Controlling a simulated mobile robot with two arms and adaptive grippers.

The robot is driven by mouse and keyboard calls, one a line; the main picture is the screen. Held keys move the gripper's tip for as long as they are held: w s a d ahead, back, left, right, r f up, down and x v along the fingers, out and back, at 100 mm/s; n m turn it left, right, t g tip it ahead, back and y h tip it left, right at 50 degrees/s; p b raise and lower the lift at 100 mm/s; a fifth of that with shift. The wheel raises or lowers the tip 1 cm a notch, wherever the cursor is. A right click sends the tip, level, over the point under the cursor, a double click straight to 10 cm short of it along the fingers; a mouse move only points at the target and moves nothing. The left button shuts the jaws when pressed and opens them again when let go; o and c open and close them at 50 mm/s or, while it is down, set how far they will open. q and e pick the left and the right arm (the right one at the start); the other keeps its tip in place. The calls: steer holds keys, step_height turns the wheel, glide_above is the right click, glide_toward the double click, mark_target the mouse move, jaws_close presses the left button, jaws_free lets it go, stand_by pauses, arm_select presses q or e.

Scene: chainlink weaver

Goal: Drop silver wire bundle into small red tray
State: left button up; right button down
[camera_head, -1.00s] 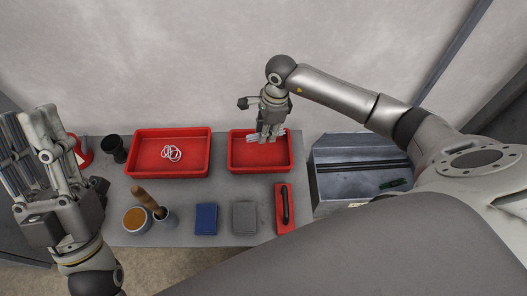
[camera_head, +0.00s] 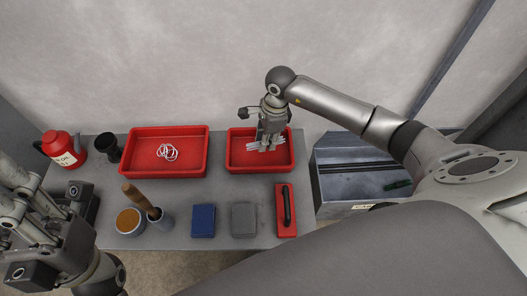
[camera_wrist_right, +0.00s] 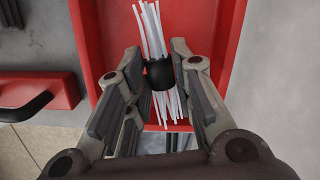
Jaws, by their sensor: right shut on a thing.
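The small red tray (camera_head: 233,167) stands at the back right of the grey table. My right gripper (camera_head: 268,142) points down over it, shut on the silver wire bundle (camera_head: 280,143). In the right wrist view the bundle (camera_wrist_right: 150,25) is a sheaf of thin pale rods with a black band, between the two fingers (camera_wrist_right: 160,85). The tray's red floor (camera_wrist_right: 205,40) is behind it. I cannot tell whether the bundle touches the tray floor. My left gripper (camera_head: 14,205) is at the lower left, partly cut off by the picture edge, away from the trays.
A larger red tray (camera_head: 140,167) with white rings stands to the left. In front are a blue block (camera_head: 203,220), a grey block (camera_head: 244,219), a red-based tool (camera_head: 285,210) and cups (camera_head: 130,222). A red can (camera_head: 62,148) and a black cup (camera_head: 107,149) stand at left.

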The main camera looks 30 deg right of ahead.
steer(key=c, duration=1.2)
jaws_free()
steer(key=shift+o, duration=0.2)
step_height(320, 180, up, 12)
steer(key=d, duration=0.1)
steer(key=shift+s+d, duration=0.2)
steer(key=shift+d, duration=0.2)
steer(key=shift+f, duration=0.1)
